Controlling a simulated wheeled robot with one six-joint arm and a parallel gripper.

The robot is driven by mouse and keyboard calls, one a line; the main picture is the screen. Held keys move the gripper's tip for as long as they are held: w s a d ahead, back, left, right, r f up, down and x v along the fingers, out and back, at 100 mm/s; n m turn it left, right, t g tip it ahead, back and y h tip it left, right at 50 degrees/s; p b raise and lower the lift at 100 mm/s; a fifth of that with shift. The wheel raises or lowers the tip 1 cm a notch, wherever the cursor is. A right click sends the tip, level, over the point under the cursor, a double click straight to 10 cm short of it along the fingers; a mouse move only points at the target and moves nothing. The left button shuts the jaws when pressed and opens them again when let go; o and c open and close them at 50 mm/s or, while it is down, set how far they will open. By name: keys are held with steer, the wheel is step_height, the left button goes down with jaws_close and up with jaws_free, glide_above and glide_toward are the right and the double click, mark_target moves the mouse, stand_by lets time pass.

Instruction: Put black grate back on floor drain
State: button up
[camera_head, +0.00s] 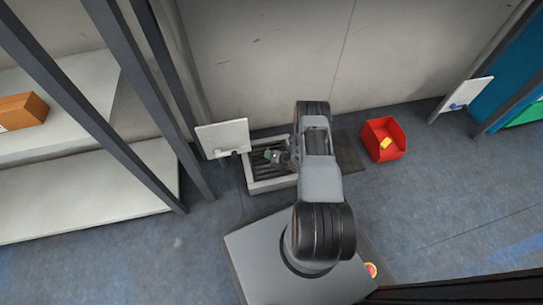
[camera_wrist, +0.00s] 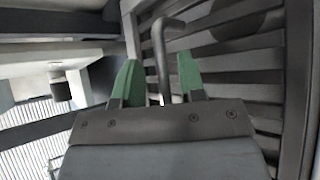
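The black slatted grate (camera_head: 262,172) shows inside a pale rectangular frame (camera_head: 272,185) on the floor by the wall. Its dark slats (camera_wrist: 240,62) fill the right of the wrist view. A bent grey rod (camera_wrist: 162,62) stands between my gripper's fingers, with visible gaps on both sides. I cannot tell what its lower end joins. My gripper (camera_wrist: 160,80) has green fingertips, set apart, and is over the framed area in the head view (camera_head: 273,156). A flat dark patch (camera_head: 350,152) lies right of the frame, partly hidden by my arm; I cannot tell whether it is the drain.
A white panel (camera_head: 222,137) stands at the frame's left, close to my gripper. A red bin (camera_head: 383,139) with a yellow item sits to the right. Shelves (camera_head: 85,200) with an orange box (camera_head: 20,111) are at left. The floor at right (camera_head: 440,200) is clear.

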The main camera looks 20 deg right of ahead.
steer(key=shift+o, duration=0.2)
steer(key=p+v, duration=0.6)
steer(key=v, duration=0.8)
steer(key=shift+f, duration=0.15)
